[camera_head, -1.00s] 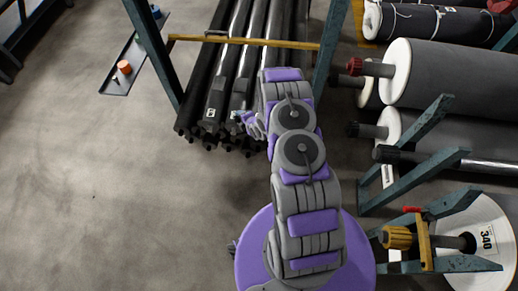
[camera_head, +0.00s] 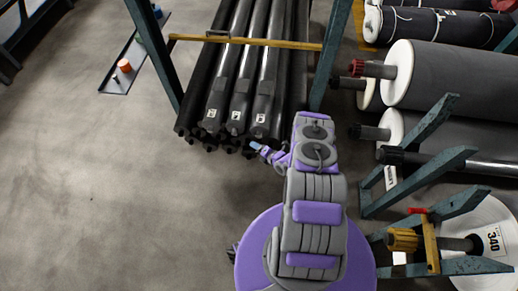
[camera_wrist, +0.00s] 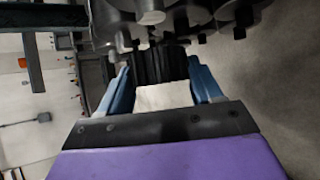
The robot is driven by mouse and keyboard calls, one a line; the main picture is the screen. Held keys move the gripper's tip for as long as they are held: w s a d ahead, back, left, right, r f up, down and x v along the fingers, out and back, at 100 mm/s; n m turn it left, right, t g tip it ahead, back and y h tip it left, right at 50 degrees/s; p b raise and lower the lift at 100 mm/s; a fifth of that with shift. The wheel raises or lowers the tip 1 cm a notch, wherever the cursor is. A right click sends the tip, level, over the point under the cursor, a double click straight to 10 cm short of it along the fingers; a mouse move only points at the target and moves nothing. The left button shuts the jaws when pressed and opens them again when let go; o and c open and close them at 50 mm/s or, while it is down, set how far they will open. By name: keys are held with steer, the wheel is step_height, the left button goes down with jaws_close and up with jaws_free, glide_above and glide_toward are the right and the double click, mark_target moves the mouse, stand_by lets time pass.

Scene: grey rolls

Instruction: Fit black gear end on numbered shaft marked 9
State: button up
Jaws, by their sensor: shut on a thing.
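My gripper (camera_head: 262,149) is just in front of the near ends of a stack of long black shafts, at their right. In the wrist view its blue fingers (camera_wrist: 160,82) are shut on a black ribbed piece, the gear end (camera_wrist: 158,65). A pale block shows between the fingers, nearer the palm. Several shafts carry small white number labels: a left one (camera_head: 211,114), a middle one (camera_head: 236,115) and a right one (camera_head: 260,118). The digits are too small to read surely, so I cannot tell which is 9. Shaft ends (camera_wrist: 150,12) also show close ahead in the wrist view.
A yellow bar (camera_head: 250,42) crosses above the shafts between teal posts. Large grey rolls (camera_head: 455,75) on a teal rack stand at the right. A grey tray (camera_head: 125,68) with an orange item lies at the left.

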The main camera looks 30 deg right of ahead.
mark_target(258, 137)
steer(key=shift+w+d, duration=0.5)
steer(key=shift+d, duration=0.2)
steer(key=shift+w+d, duration=0.15)
steer(key=shift+w, duration=0.3)
steer(key=shift+r, duration=0.1)
stand_by(0.7)
stand_by(0.5)
steer(key=shift+w+d, duration=0.45)
steer(key=shift+w, duration=0.3)
steer(key=shift+w+d+b, duration=0.4)
steer(key=shift+w+b, duration=0.05)
steer(key=shift+w, duration=0.15)
